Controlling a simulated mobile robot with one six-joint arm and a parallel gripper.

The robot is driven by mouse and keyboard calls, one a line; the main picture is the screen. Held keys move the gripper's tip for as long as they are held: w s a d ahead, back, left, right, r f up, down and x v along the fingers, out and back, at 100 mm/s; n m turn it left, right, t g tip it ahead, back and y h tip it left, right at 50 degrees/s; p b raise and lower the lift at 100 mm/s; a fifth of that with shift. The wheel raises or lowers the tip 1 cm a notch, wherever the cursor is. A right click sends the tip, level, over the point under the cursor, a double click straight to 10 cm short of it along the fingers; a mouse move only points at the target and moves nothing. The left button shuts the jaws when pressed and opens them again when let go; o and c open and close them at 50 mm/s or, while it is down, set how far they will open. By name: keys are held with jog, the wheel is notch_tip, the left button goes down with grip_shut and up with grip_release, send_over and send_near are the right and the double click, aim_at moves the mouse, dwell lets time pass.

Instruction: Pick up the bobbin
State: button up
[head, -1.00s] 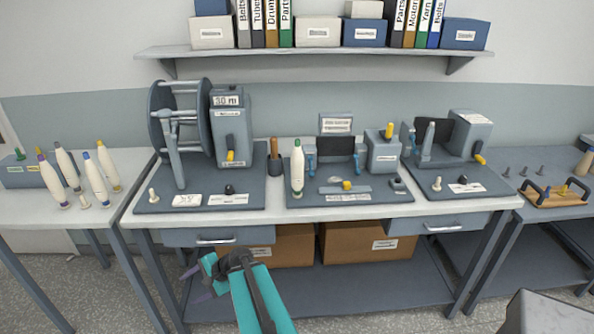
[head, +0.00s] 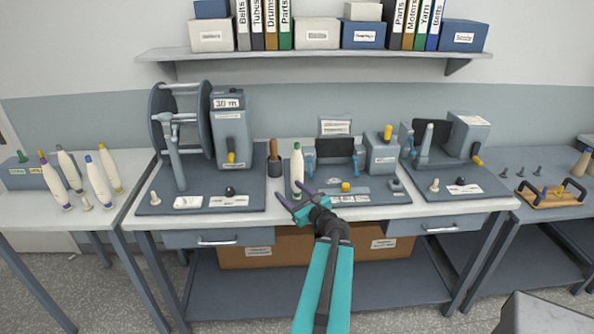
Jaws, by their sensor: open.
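A white bobbin (head: 297,170) with a green tip stands upright on the left part of the middle station's grey base, on the central bench. My gripper (head: 291,188) is open, at the front edge of the bench just below the bobbin in the picture. Its two purple fingers point up and left towards the bobbin's foot, with nothing seen held between them. I cannot tell whether a finger touches the bobbin. More white bobbins (head: 98,181) with coloured tips stand tilted on the left table.
A dark cup with a brown-handled tool (head: 274,166) stands close left of the bobbin. A large reel winder (head: 181,125) stands further left. A shelf (head: 320,53) with boxes and binders hangs above.

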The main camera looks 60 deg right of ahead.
aim_at(300, 176)
jog(key=s+d+r+m+h, duration=0.1)
jog(key=s+d+m+h, duration=0.1)
jog(key=s+d+m, duration=0.1)
jog(key=shift+s+d+r, duration=0.4)
jog(key=shift+s+d, duration=0.05)
jog(key=shift+s, duration=0.7)
jog(key=shift+w+d+f+b, duration=0.25)
jog(key=shift+w+b, duration=0.15)
jog(key=shift+b, duration=1.05)
jog(key=b+x, duration=0.2)
jog(key=b, duration=0.5)
jog(key=shift+r, duration=0.1)
jog(key=p+x, duration=0.1)
jog(key=x, duration=0.3)
jog(key=shift+w+d+r, duration=0.1)
jog(key=shift+d+r, duration=0.05)
jog(key=shift+d, duration=0.05)
jog(key=shift+w+d, duration=0.35)
jog(key=shift+w, duration=0.25)
jog(key=shift+p+x, duration=1.1)
jog(key=shift+x, duration=1.5)
jog(key=shift+f, duration=0.2)
